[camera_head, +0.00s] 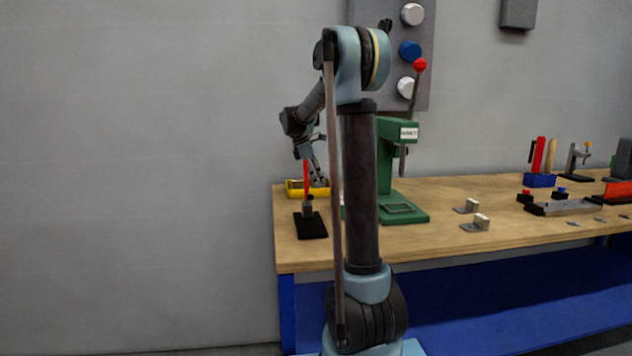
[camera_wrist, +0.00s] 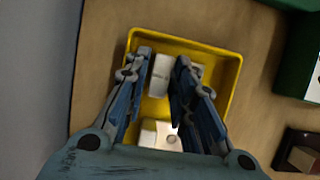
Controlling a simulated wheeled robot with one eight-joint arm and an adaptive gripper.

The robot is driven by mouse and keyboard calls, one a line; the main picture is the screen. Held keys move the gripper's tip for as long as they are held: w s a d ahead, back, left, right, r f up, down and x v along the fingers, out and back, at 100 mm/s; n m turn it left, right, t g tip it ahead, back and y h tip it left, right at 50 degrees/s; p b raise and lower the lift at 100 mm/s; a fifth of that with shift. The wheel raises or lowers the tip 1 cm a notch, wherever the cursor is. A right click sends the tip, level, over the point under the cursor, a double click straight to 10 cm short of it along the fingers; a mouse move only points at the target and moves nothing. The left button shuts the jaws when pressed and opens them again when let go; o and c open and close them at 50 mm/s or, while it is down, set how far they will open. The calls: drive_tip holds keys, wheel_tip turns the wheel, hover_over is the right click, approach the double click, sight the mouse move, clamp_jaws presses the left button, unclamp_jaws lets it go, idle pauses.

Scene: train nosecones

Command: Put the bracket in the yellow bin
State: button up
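The yellow bin (camera_head: 294,190) stands at the far left end of the workbench. In the wrist view the yellow bin (camera_wrist: 232,85) lies right below my gripper (camera_wrist: 162,58). The gripper's two fingers are spread apart and point down into it. A pale bracket (camera_wrist: 160,76) shows inside the bin, between the fingertips, with a gap on at least one side. Another pale bracket (camera_wrist: 160,133) lies in the bin nearer the palm. In the head view my gripper (camera_head: 318,178) is just over the bin, partly hidden. Two more brackets (camera_head: 467,206) (camera_head: 476,222) lie on the bench.
A green press (camera_head: 400,160) stands right of the bin, partly behind my arm. A black base (camera_head: 310,226) with a red handle stands in front of the bin. A blue tool holder (camera_head: 540,180) and fixtures fill the right side. The wall is close on the left.

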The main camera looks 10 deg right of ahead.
drive_tip(key=v, duration=1.2)
